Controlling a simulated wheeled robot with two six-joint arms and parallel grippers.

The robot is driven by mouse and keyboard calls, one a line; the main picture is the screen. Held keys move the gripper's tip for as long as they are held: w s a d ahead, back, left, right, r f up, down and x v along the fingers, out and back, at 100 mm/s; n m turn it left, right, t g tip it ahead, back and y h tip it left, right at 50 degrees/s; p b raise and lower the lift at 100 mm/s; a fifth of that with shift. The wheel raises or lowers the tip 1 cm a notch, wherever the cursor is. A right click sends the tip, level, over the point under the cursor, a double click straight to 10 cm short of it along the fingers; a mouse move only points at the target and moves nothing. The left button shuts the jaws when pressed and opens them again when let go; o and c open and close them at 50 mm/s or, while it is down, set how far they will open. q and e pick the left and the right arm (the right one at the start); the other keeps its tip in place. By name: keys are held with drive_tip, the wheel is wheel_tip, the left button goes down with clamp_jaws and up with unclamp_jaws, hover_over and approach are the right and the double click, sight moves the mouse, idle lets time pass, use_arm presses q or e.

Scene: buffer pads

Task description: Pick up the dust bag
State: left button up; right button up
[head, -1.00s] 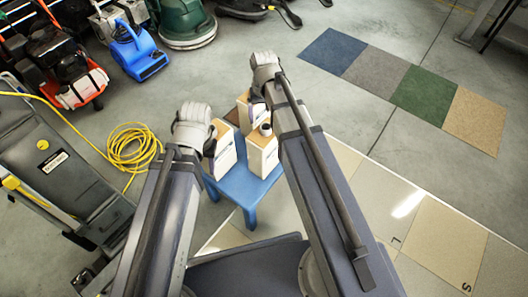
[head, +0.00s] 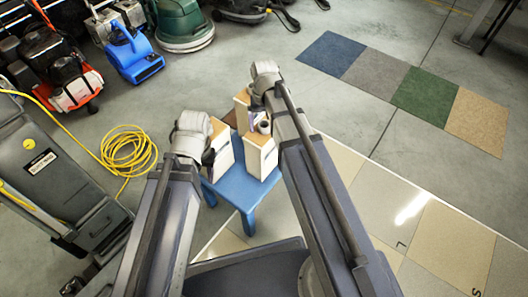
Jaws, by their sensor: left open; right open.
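Several upright white packages with tan tops stand on a small blue stool (head: 240,190). One is the left package (head: 222,148), partly behind my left gripper. Another is the front right package (head: 261,157), with a small round piece at its top. A rear package (head: 241,110) is partly hidden by my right arm. I cannot tell which of them is the dust bag. My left gripper (head: 208,158) is open, its dark fingers beside the left package. My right gripper (head: 256,100) is open by the rear package, its fingers mostly hidden.
A coiled yellow cord (head: 128,150) lies on the floor left of the stool. A blue blower (head: 133,55), a green floor machine (head: 181,22) and a red machine (head: 70,80) stand behind. Coloured carpet squares (head: 405,88) lie on clear floor at right.

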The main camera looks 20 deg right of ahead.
drive_tip(key=shift+c, duration=0.3)
clamp_jaws()
idle(0.3)
